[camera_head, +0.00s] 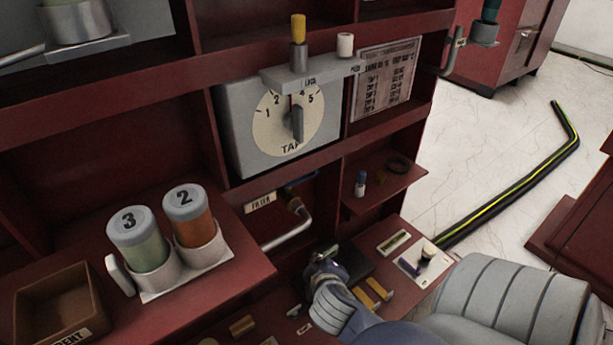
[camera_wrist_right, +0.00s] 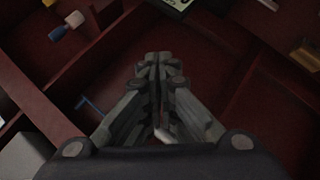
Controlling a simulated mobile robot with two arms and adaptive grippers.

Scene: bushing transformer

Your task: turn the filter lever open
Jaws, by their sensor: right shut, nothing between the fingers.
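The filter's blue lever (camera_head: 300,181) sits in the lower middle compartment, above a brass fitting (camera_head: 295,205) on a bent grey pipe (camera_head: 288,235). The FILTER label (camera_head: 260,202) is to its left. My right gripper (camera_head: 320,257) is below and slightly right of the lever, apart from it. In the right wrist view, my right gripper (camera_wrist_right: 158,68) is shut and empty. A thin blue piece (camera_wrist_right: 92,104) shows left of the fingers there; I cannot tell if it is the lever. My left gripper is out of view.
A grey tap dial (camera_head: 288,125) is above the lever. Canisters 3 (camera_head: 138,238) and 2 (camera_head: 190,215) stand on the left shelf. A small side shelf (camera_head: 390,188) is to the right. Several small parts lie on the lower red surface around my right gripper.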

